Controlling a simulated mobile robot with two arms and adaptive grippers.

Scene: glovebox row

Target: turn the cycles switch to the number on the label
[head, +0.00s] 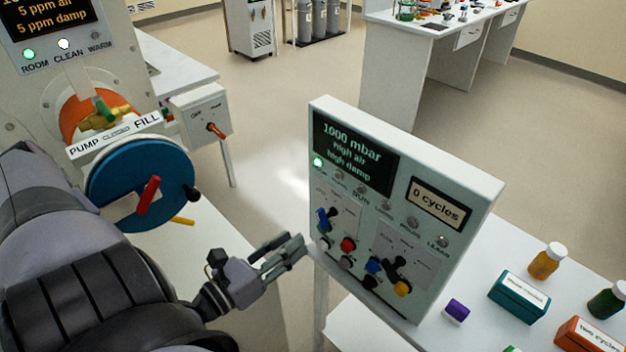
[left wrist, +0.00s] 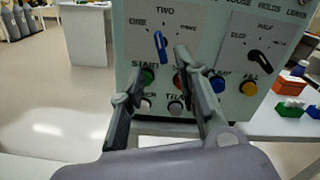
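The control panel (head: 350,205) stands on the bench, and its display reads 0 cycles. The blue switch (left wrist: 161,47) sits under the words ONE and TWO, its handle close to upright near TWO. It also shows in the head view (head: 326,219). An orange box (head: 583,338) at the lower right has a label that reads two cycles. My left gripper (head: 294,247) is open and empty, just left of the panel's lower front. In the left wrist view its fingers (left wrist: 150,75) are apart in front of the panel, with the switch between and beyond them. My right gripper is out of view.
A black switch (left wrist: 260,56) and several coloured buttons sit near the blue switch. A teal box (head: 519,297), an amber bottle (head: 547,262), a green bottle (head: 606,301) and a purple block (head: 457,310) stand on the bench. A blue round door (head: 125,190) is at the left.

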